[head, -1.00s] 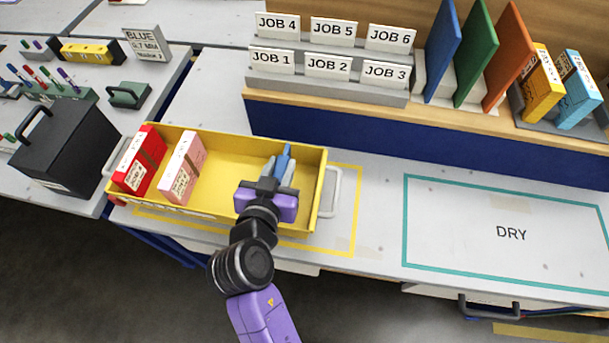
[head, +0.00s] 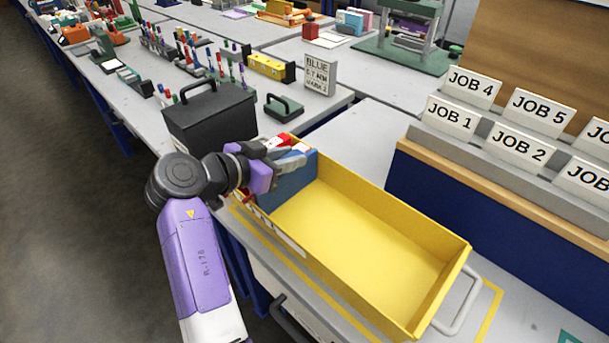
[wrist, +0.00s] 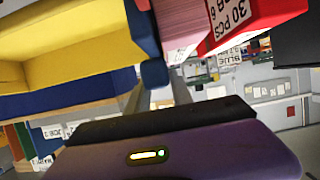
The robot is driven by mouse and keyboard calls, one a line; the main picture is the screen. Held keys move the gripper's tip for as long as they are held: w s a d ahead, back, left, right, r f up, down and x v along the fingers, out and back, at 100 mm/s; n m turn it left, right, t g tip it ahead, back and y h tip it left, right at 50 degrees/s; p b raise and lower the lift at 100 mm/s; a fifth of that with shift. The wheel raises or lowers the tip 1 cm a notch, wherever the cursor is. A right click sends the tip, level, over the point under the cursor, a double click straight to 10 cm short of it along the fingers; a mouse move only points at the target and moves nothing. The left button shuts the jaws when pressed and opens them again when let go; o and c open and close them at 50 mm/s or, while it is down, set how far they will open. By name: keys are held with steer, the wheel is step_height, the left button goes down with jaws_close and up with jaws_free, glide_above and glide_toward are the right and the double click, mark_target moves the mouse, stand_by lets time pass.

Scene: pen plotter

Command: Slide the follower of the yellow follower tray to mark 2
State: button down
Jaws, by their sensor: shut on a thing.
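The yellow follower tray (head: 445,285) lies lengthwise on the bench. Its blue follower plate (head: 298,180) stands across the tray near the left end. My gripper (head: 290,152) is at the top of the follower, shut on its blue tab, which also shows between the fingers in the wrist view (wrist: 155,73). Behind the follower, at the tray's left end, are a red box (head: 276,143) and a pink box (wrist: 181,28); the wrist view shows them side by side. A white label strip (head: 283,238) runs along the tray's front wall; its marks are too small to read, partly hidden by my arm.
The tray is empty right of the follower. A black box with a handle (head: 208,118) stands close beyond the tray's left end. JOB card holders (head: 515,150) stand on a raised blue-fronted shelf behind. The tray has a grey end handle (head: 460,305).

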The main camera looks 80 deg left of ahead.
steer(key=shift+s+a, duration=0.4)
steer(key=shift+a, duration=0.1)
steer(key=c, duration=1.1)
jaws_free()
steer(key=shift+w, duration=0.1)
steer(key=shift+v, duration=3.95)
